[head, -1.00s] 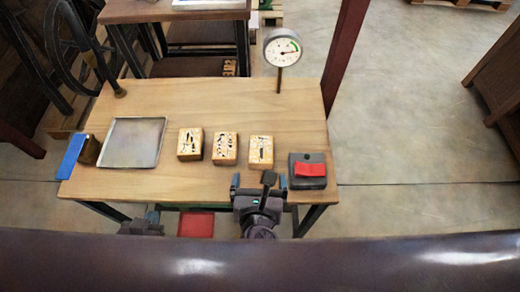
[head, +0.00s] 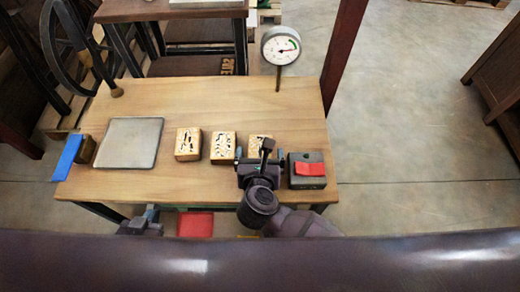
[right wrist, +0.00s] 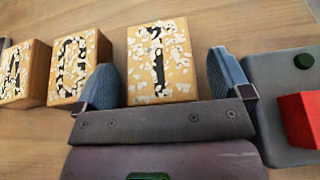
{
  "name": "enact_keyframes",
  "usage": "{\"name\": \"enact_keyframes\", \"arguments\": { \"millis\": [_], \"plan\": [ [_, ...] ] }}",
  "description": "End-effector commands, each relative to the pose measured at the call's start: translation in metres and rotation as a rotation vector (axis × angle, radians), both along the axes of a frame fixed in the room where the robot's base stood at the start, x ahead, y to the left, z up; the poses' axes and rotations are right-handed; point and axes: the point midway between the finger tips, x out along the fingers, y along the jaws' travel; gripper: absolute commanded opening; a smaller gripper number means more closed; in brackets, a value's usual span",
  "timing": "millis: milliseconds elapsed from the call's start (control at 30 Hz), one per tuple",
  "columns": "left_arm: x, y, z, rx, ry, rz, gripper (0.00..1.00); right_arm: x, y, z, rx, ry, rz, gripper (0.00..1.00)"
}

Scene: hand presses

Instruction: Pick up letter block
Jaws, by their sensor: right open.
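Three wooden letter blocks stand in a row on the table: the left block (head: 188,145), the middle block (head: 223,147) and the right block (head: 260,142). They have pale speckled tops with dark marks. My right gripper (head: 260,158) partly covers the right block in the head view. In the right wrist view, my open right gripper (right wrist: 163,72) has one finger on each side of the right block (right wrist: 160,62), with gaps visible. Its left finger is close to the middle block (right wrist: 75,65). My left gripper (head: 140,222) is low at the table's front edge; its jaws are unclear.
A dark box with a red piece (head: 310,169) stands just right of my right gripper. A metal tray (head: 128,144) and a blue strip (head: 68,158) lie on the left. A dial gauge (head: 281,46) rises at the back. The table's back half (head: 200,100) is clear.

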Motion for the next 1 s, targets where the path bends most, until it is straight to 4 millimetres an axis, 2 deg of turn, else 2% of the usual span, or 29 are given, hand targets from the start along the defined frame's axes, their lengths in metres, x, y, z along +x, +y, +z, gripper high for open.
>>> {"name": "enact_keyframes", "arguments": {
  "millis": [267,367,600,667,867,1000],
  "plan": [
    [-0.0021,0.0003,-0.0006,0.000,0.004,0.002,0.00,0.0025,-0.0003,-0.0010,0.000,0.000,0.000,0.96],
    [-0.0025,0.0004,-0.0005,0.000,0.004,0.002,0.00,0.0024,-0.0003,-0.0010,0.000,0.000,0.000,0.83],
    [-0.0025,0.0003,-0.0005,0.000,0.004,0.002,0.00,0.0023,-0.0002,-0.0010,0.000,0.000,0.000,0.47],
    [-0.0024,0.0003,-0.0005,0.000,0.004,0.002,0.00,0.0024,-0.0001,-0.0007,0.000,-0.001,0.000,0.39],
    [-0.0022,0.0003,-0.0001,0.000,0.003,0.002,0.00,0.0024,-0.0001,-0.0002,0.000,-0.001,0.000,0.39],
    [-0.0011,0.0002,0.0027,0.000,-0.001,0.001,0.00,0.0025,0.0001,0.0074,0.003,-0.002,-0.001,0.39]
  ]
}}
